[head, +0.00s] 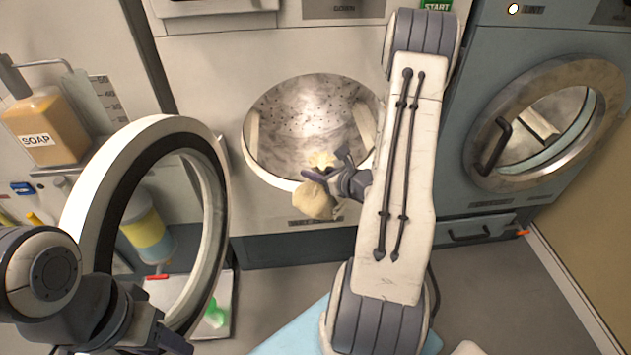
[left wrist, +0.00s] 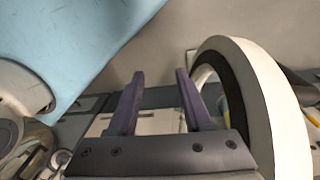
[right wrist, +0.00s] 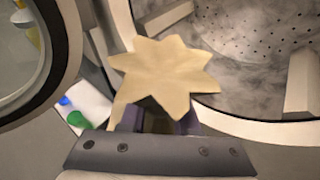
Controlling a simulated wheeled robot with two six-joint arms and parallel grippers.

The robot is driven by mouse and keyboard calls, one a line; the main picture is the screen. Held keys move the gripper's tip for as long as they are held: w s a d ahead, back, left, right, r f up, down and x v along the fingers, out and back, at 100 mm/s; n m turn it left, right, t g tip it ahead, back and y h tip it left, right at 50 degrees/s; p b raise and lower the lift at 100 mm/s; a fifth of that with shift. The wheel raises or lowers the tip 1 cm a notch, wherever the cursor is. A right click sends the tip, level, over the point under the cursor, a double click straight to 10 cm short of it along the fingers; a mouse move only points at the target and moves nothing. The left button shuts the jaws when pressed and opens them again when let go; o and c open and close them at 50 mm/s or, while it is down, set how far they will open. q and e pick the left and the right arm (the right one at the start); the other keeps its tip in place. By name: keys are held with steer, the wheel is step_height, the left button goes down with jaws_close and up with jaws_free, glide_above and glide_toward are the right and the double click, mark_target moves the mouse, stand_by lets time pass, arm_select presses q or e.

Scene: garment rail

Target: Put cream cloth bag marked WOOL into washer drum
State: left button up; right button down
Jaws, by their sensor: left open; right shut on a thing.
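The cream cloth bag (head: 314,199) hangs from my right gripper (head: 326,177) at the lower front rim of the open washer drum (head: 305,115). My right gripper is shut on the bag's gathered neck. In the right wrist view the bag's star-shaped top (right wrist: 168,72) spreads above the fingers, with the drum (right wrist: 225,50) behind it to the right. No WOOL mark can be read. The open round washer door (head: 90,185) stands to the left of the drum. My left gripper (left wrist: 155,100) is open and empty, near the door ring (left wrist: 285,110) in the left wrist view.
A second washer with a closed round door (head: 485,160) stands at the right. A soap bottle (head: 45,127) sits on a shelf at the left. A white tray (head: 222,325) with a green item lies on the floor behind the open door. Floor in front of the right washer is clear.

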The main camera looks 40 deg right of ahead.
steer(key=w+d+p, duration=0.1)
steer(key=w+d, duration=0.6)
steer(key=w, duration=0.5)
steer(key=w+d, duration=0.7)
steer(key=w, duration=0.5)
step_height(320, 180, down, 8)
steer(key=b, duration=0.6)
steer(key=shift+d+r, duration=0.15)
steer(key=shift+d, duration=0.1)
steer(key=shift+s, duration=0.1)
steer(key=c, duration=0.6)
jaws_free()
steer(key=shift+o, duration=0.2)
steer(key=a+p+v, duration=0.1)
steer(key=p+v, duration=0.1)
steer(key=v, duration=0.8)
steer(key=shift+s+d, duration=0.25)
steer(key=shift+d, duration=0.3)
